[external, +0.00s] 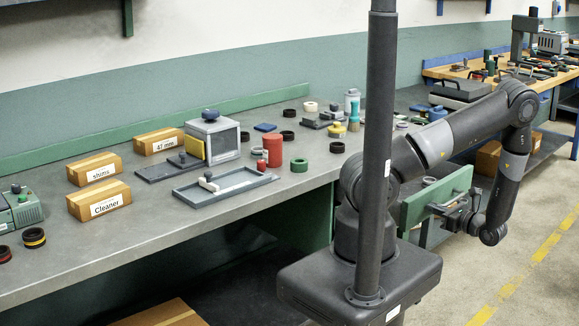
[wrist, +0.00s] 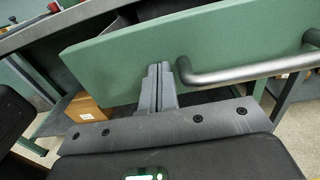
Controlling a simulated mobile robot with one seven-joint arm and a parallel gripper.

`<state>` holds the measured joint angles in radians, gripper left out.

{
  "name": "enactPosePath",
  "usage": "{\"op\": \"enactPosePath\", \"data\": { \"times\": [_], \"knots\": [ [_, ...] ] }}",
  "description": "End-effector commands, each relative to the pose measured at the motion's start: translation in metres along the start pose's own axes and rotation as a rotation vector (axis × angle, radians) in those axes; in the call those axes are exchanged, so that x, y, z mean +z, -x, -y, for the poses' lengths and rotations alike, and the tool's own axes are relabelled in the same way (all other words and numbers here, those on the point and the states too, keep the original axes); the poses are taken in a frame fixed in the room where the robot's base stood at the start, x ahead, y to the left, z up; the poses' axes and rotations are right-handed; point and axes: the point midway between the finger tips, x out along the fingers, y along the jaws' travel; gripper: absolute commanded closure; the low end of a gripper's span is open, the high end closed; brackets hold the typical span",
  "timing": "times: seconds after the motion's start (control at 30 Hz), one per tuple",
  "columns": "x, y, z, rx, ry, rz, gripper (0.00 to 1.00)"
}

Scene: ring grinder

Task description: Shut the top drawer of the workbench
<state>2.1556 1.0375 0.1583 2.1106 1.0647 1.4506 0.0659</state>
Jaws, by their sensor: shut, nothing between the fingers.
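The top drawer's green front (external: 437,197) stands out from the workbench (external: 150,225), so the drawer is open. A grey bar handle (wrist: 250,73) is fixed on the front. My gripper (wrist: 158,72) is shut and empty, its fingertips at the drawer front just left of the handle's left end. I cannot tell whether they touch the front. In the external view my gripper (external: 440,209) is at the outer face of the drawer front, partly hidden.
The benchtop holds cardboard boxes (external: 98,201), a grey tray frame (external: 225,187), a red cylinder (external: 272,149) and several rings. A box (wrist: 84,115) sits below the drawer in the wrist view. The floor with yellow markings (external: 545,246) is clear at the right.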

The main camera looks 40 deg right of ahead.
Motion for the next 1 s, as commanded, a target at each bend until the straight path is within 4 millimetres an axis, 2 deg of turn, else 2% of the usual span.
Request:
{"op": "enactPosePath", "data": {
  "times": [0.03, 0.1, 0.6, 0.8, 1.0],
  "knots": [
    [0.0, -0.016, -0.001, 0.007, -0.002, 0.001, 1.0],
    [0.0, -0.036, -0.002, 0.009, -0.002, 0.001, 1.0],
    [0.001, -0.174, -0.002, 0.009, 0.001, 0.001, 1.0],
    [0.0, -0.219, -0.002, 0.006, 0.001, 0.001, 1.0],
    [0.0, -0.249, -0.001, 0.004, 0.001, 0.001, 1.0]
  ]
}}
